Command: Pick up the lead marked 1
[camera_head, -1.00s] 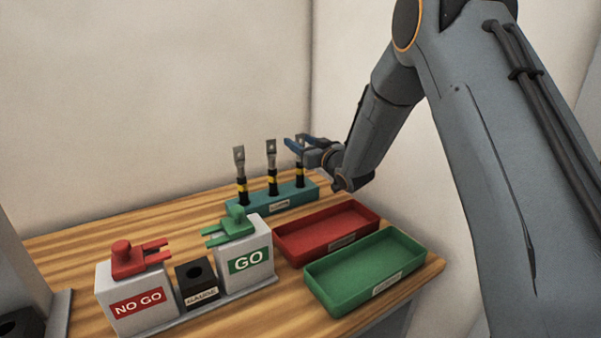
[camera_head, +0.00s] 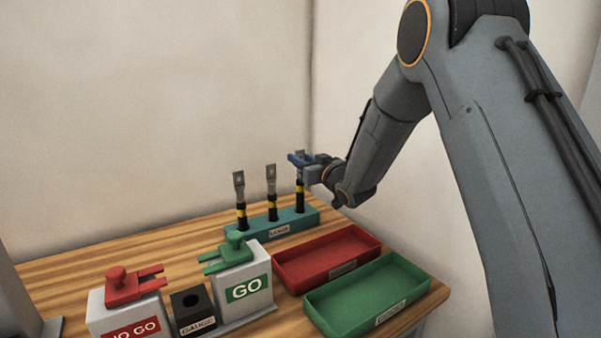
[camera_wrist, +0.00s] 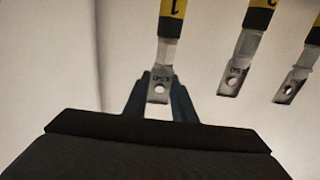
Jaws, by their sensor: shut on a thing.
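The lead marked 1 (camera_head: 300,186) is black with a yellow band and a flat metal lug. It is the rightmost of three upright leads over the teal rack (camera_head: 245,229). My gripper (camera_head: 300,158) is shut on its lug from the right. It stands higher than the other two leads; I cannot tell whether its lower end is clear of the rack. In the wrist view, the lug (camera_wrist: 160,88) sits between my dark fingertips, with a yellow band (camera_wrist: 173,8) above. The middle lead (camera_head: 272,198) and left lead (camera_head: 240,200) stand in the rack.
A red tray (camera_head: 283,279) and a green tray (camera_head: 318,308) lie in front of the rack. The GO block (camera_head: 246,289), GAUGE block (camera_head: 196,312) and NO GO block (camera_head: 130,325) stand at the front left. The wall is close behind.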

